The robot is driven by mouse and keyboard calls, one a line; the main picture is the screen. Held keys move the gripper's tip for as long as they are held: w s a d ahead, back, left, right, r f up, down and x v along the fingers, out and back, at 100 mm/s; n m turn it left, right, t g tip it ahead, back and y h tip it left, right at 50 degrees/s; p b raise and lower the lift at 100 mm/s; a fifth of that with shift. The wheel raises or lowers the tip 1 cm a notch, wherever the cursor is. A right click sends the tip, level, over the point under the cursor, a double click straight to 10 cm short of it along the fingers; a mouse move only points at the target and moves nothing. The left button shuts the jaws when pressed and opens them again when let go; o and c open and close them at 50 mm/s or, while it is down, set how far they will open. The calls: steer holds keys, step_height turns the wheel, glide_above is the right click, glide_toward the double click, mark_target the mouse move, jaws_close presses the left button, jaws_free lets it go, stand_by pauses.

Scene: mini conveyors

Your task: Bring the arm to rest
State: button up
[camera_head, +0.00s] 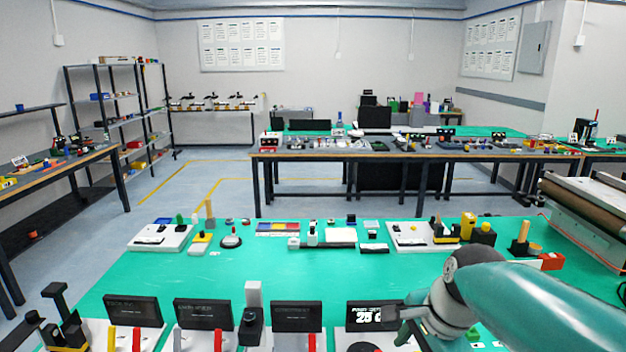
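My arm reaches in from the right edge with a teal link. My gripper (388,318) is at its end at the lower right, over the near edge of the green table (240,280). Its fingers point left, in front of the rightmost black display (372,314), which reads "25" with more characters partly covered. I cannot tell whether the fingers are apart or touch that display. No held object can be made out.
Several black displays, such as the leftmost one (133,310), line the near edge. Small devices on white plates (160,238) stand at the table's far side. A roller conveyor (590,215) is at the right. The table's middle is mostly clear.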

steer(key=s+n+t+h, duration=0.2)
steer(key=s+n, duration=0.7)
steer(key=n, duration=0.5)
steer(key=shift+s+a+t, duration=0.2)
steer(key=shift+a+t, duration=0.15)
steer(key=shift+t, duration=0.05)
steer(key=shift+d, duration=0.1)
